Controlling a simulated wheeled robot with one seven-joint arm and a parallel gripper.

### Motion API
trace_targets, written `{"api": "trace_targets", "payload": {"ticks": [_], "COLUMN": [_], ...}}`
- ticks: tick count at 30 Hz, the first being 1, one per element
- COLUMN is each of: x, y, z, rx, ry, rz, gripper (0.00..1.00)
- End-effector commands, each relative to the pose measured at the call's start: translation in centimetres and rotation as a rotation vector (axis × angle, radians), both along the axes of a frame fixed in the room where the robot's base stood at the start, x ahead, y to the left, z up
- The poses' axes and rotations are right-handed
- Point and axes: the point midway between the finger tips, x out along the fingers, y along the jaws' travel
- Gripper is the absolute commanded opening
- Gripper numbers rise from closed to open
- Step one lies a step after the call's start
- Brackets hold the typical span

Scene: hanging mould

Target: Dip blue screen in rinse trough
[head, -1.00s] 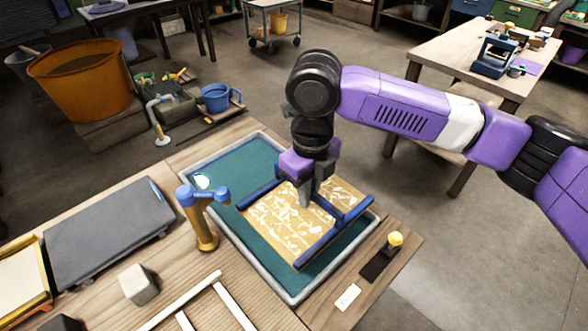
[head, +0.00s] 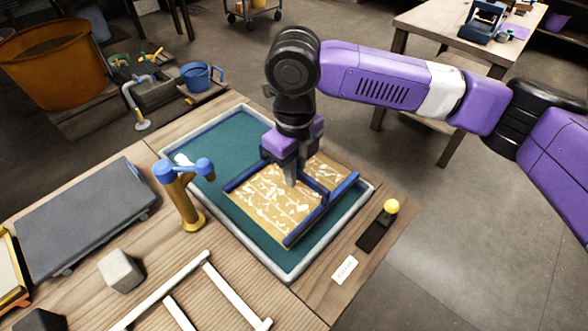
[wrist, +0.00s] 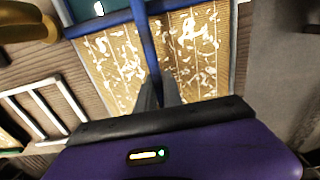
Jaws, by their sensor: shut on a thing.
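The blue screen (head: 268,209) has a blue frame and a tan mesh with white flecks scattered over it. It is over the right part of the rinse trough (head: 232,247), a pale-rimmed tray with teal liquid. The screen lies roughly flat within the rim; I cannot tell whether it touches the liquid. My gripper (head: 290,180) points down and is shut on the screen's blue middle bar. The wrist view shows this bar (wrist: 146,45) running to the fingers, with flecked mesh on both sides.
A yellow tap with a blue top (head: 183,195) stands at the trough's left edge. A white rack (head: 165,285), a grey block (head: 121,270) and a dark slab (head: 85,215) are on the table. A yellow-knobbed piece (head: 378,226) and a label card (head: 345,270) lie right of the trough.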

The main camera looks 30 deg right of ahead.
Motion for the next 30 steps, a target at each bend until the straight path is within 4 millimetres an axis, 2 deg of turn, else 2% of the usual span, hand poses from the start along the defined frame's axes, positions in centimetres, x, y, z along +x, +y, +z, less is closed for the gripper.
{"api": "trace_targets", "payload": {"ticks": [1, 30], "x": [0.0, 0.0], "y": [0.0, 0.0], "z": [-0.9, -9.4], "rx": [-0.001, 0.001], "ry": [0.0, 0.0], "rz": [0.0, -0.001], "gripper": [0.0, 0.0]}}
